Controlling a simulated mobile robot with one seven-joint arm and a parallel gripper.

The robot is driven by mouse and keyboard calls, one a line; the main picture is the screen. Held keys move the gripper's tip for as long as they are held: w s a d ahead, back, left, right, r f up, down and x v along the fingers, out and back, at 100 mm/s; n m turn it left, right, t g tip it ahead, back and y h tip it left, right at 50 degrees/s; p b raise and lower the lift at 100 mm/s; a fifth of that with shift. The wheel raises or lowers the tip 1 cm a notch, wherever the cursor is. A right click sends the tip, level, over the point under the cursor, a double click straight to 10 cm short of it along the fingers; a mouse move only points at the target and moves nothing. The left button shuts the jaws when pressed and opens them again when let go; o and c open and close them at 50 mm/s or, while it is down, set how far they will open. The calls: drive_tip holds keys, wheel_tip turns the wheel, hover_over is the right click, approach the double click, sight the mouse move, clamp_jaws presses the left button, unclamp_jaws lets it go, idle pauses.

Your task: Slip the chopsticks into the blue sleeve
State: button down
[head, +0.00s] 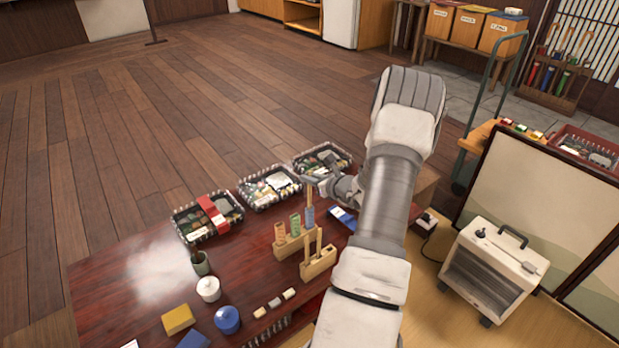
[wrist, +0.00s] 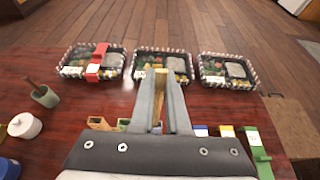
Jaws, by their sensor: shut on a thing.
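My gripper (head: 314,182) is shut on the wooden chopsticks (head: 308,197), which stand upright over the blue sleeve (head: 309,216). Their lower end meets the sleeve's top in the head view; I cannot tell how far inside it is. In the wrist view the chopsticks (wrist: 160,98) show between my two fingers (wrist: 159,82). The blue sleeve stands at the right end of a wooden rack (head: 292,246), beside a green sleeve (head: 295,225) and an orange sleeve (head: 280,233).
A wooden block (head: 318,266) with upright sticks stands in front of the rack. Three bento boxes line the back: one red-banded (head: 190,236), one middle (head: 269,203), one right (head: 340,158). A white jar (head: 208,288) and a blue jar (head: 227,319) stand front left.

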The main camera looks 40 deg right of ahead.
drive_tip(key=shift+f, duration=0.4)
drive_tip(key=shift+f, duration=0.6)
drive_tip(key=c, duration=0.8)
unclamp_jaws()
drive_tip(key=shift+c, duration=0.2)
drive_tip(key=shift+o, duration=0.4)
drive_tip(key=o, duration=0.4)
drive_tip(key=shift+s, duration=0.1)
